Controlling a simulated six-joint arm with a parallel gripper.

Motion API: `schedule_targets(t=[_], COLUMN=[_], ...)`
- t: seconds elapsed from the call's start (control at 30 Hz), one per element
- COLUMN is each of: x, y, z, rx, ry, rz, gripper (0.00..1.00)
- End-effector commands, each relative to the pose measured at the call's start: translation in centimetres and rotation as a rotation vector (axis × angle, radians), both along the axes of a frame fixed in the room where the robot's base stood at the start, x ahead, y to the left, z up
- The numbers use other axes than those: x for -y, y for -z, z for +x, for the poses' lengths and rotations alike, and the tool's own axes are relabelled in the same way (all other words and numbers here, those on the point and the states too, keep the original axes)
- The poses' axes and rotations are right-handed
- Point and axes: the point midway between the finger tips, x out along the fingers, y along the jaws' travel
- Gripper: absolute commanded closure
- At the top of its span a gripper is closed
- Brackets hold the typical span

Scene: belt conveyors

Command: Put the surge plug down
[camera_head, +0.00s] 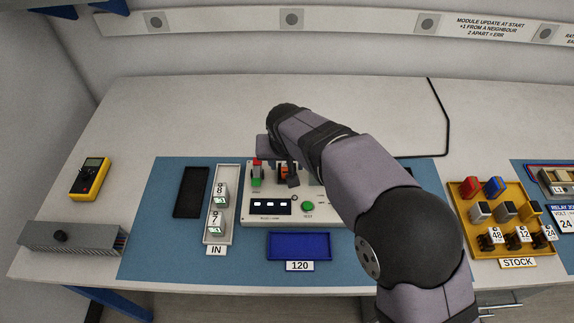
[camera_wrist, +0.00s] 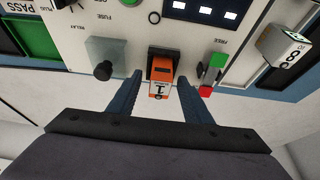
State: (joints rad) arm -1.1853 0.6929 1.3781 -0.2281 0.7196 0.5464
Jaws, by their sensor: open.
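An orange plug (camera_wrist: 161,74) with a white label marked 1 stands in a black socket on the white test panel, in the wrist view. I take it as the surge plug; no name on it is readable. My gripper (camera_wrist: 160,84) is open, with one finger on each side of the plug; small gaps seem to show beside it. In the head view the plug (camera_head: 285,172) is a small orange patch, partly hidden by my gripper (camera_head: 289,177). The test panel (camera_head: 318,212) has a dark display with lit windows and a green button.
A green and red piece (camera_wrist: 212,73) and a clear block with a black knob (camera_wrist: 104,61) flank the plug closely. An IN tray (camera_head: 235,178), black tray (camera_head: 191,192), blue 120 tray (camera_head: 300,246) and yellow STOCK tray (camera_head: 484,246) surround the panel. The back left table is clear.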

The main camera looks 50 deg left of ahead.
Motion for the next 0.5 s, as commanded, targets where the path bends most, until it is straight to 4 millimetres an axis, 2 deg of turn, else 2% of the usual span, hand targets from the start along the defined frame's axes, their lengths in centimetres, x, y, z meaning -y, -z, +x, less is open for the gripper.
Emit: schedule_targets(t=[0.23,0.4,0.43,0.5], x=[-0.04,-0.03,-0.03,-0.05], y=[0.09,0.08,0.08,0.05], z=[0.05,0.04,0.04,0.05], rx=[0.001,0.001,0.001,0.001], ry=[0.0,0.0,0.0,0.0], rz=[0.001,0.001,0.001,0.001], gripper=[0.55,0.95,0.99,1.0])
